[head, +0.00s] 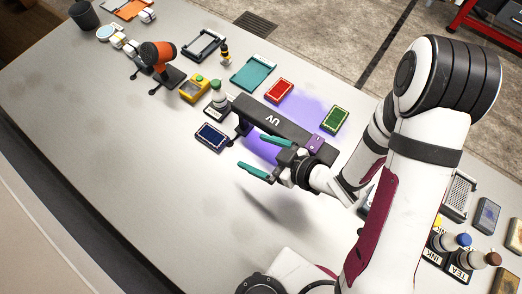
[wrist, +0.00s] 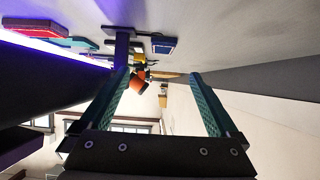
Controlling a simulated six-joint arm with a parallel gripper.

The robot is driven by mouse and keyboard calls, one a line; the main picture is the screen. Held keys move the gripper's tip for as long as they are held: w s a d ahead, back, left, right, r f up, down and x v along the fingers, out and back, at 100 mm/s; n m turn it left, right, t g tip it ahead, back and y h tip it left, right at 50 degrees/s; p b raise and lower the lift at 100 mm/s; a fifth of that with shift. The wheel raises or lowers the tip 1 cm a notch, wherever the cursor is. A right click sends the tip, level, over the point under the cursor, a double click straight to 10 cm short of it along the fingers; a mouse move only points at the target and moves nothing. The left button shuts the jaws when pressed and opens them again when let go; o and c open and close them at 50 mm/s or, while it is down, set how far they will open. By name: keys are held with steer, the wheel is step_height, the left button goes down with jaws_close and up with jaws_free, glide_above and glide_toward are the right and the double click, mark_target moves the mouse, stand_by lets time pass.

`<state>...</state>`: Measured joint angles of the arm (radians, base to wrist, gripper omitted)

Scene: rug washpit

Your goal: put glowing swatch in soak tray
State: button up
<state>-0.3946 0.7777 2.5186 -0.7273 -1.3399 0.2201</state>
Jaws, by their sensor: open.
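Three swatches lie around the UV lamp (head: 272,121): a red one (head: 279,91), a green one (head: 335,120) and a dark blue one (head: 212,136). I cannot tell that any of them glows. A flat teal tray (head: 253,74) lies beyond the lamp; I cannot confirm that it is the soak tray. My gripper (head: 262,157) is open and empty, on the near side of the lamp, right of the blue swatch. In the wrist view, the blue swatch (wrist: 163,45) shows beyond the open fingers (wrist: 160,88), and the red swatch (wrist: 38,27) is at upper left.
The long dark lamp casts violet light on the table. Jars (head: 464,240) stand at lower right. The table's left front is clear.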

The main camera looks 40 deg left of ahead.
steer(key=shift+o, duration=0.3)
steer(key=shift+d+r, duration=0.25)
steer(key=shift+d, duration=0.1)
